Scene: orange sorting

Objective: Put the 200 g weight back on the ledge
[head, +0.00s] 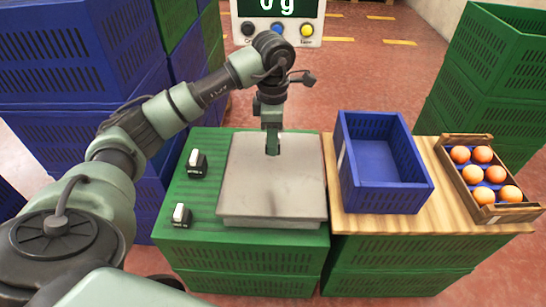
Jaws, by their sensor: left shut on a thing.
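My left gripper (272,149) points straight down over the back part of the square metal scale plate (270,193). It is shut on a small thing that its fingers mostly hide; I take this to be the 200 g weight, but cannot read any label. I cannot tell whether it touches the plate. The green ledge (209,194) lies left of the plate. Two black-and-white blocks stand on it, one farther back (197,163) and one nearer (181,215); their labels are too small to read. The scale display (276,7) shows 0 g. My right gripper is out of view.
An empty blue crate (385,165) stands on a wooden board (336,200) right of the scale. A wooden box (462,192) of several oranges sits at its right end. Stacked blue crates (75,130) rise on the left. The ledge is clear between and around its two blocks.

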